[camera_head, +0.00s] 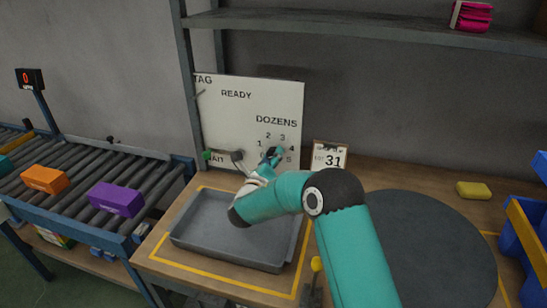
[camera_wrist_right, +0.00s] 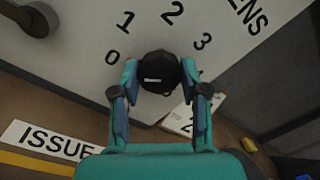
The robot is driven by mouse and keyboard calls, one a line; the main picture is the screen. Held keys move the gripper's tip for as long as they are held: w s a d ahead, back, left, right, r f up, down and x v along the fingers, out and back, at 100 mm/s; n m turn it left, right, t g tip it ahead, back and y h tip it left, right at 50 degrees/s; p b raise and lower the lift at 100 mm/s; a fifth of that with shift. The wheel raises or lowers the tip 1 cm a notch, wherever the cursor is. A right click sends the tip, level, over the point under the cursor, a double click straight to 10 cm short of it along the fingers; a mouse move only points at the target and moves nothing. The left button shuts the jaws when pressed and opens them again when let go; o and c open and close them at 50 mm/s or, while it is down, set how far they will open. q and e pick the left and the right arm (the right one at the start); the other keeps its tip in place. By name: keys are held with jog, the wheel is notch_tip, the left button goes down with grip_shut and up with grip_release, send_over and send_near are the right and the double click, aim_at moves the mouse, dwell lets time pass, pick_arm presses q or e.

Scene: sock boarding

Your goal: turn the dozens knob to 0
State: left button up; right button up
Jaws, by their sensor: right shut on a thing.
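The dozens knob (camera_wrist_right: 160,72) is a dark round knob on the white board (camera_head: 248,105), under the DOZENS lettering. In the right wrist view the numbers 0, 1, 2 and 3 arc around it, with 0 at its upper left. A short white mark shows on the knob's face, but I cannot tell which number it points at. My right gripper (camera_wrist_right: 160,80) has one finger on each side of the knob and is shut on it. In the head view the right gripper (camera_head: 273,156) covers the knob and the 0. My left gripper is not in view.
A grey tray (camera_head: 190,237) lies below the board, under my right arm. A dark round plate (camera_head: 430,250), a yellow block (camera_head: 473,190) and blue bins (camera_head: 510,240) are farther right. A shelf (camera_head: 350,27) runs above.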

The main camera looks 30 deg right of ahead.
jog(key=shift+w+a+n, duration=0.15)
jog(key=shift+a+n, duration=0.1)
jog(key=shift+n, duration=0.05)
jog(key=o, duration=1.1)
jog(key=shift+o, duration=0.2)
jog(key=shift+d, duration=0.1)
jog(key=v, duration=1.2)
jog(key=shift+f, duration=0.15)
